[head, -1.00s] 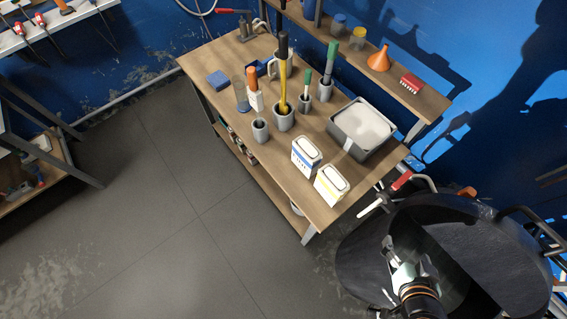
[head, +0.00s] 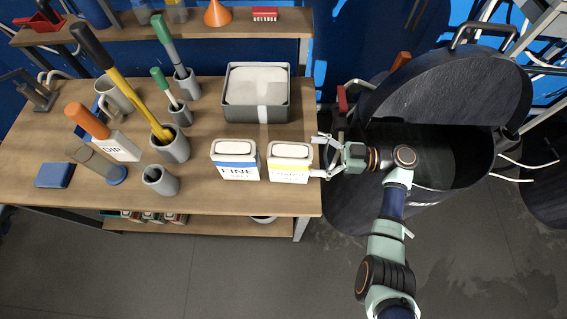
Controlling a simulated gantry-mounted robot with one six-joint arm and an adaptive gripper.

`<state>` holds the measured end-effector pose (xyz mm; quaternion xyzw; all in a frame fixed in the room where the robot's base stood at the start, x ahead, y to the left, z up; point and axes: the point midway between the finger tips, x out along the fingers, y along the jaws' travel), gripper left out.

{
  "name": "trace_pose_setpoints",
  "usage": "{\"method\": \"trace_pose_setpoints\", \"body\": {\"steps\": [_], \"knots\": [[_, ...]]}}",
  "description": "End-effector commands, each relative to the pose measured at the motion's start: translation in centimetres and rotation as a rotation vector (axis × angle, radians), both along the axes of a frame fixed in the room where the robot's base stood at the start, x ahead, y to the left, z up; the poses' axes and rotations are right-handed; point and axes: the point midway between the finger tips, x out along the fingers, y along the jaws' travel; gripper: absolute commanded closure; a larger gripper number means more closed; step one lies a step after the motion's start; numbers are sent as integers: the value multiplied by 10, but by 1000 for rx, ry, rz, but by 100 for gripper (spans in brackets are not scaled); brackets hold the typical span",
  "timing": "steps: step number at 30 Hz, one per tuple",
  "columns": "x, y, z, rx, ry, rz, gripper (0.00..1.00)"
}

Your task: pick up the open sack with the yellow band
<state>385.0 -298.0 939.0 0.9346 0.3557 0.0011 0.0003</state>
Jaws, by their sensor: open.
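The sack with the yellow band (head: 289,170) stands upright near the front right corner of the wooden table in the head view. It is white with a pale top, and its label is hard to read. My gripper (head: 322,157) is open, at the table's right edge, just right of the sack. Its fingers point left towards the sack, one towards the back and one towards the front. I cannot tell whether they touch it. The sack's right side is partly hidden by the fingers.
A similar sack with a blue band (head: 236,168) stands close to the left. A grey bin of white material (head: 230,108) is behind. Several grey cups with tools, one of them an empty-looking cup (head: 160,181), fill the left. A large black vessel (head: 440,160) stands right of the table.

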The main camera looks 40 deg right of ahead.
Motion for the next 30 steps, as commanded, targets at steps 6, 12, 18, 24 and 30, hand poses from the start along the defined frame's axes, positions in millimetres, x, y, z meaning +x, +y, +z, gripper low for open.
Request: {"method": "trace_pose_setpoints", "body": {"steps": [6,12,18,24,30], "knots": [[12,15,4,-1,1,3,12],[35,37,6,1,2,2,12],[38,40,6,0,1,0,12],[38,40,6,-1,2,0,36],[38,39,6,-1,2,0,69]]}}
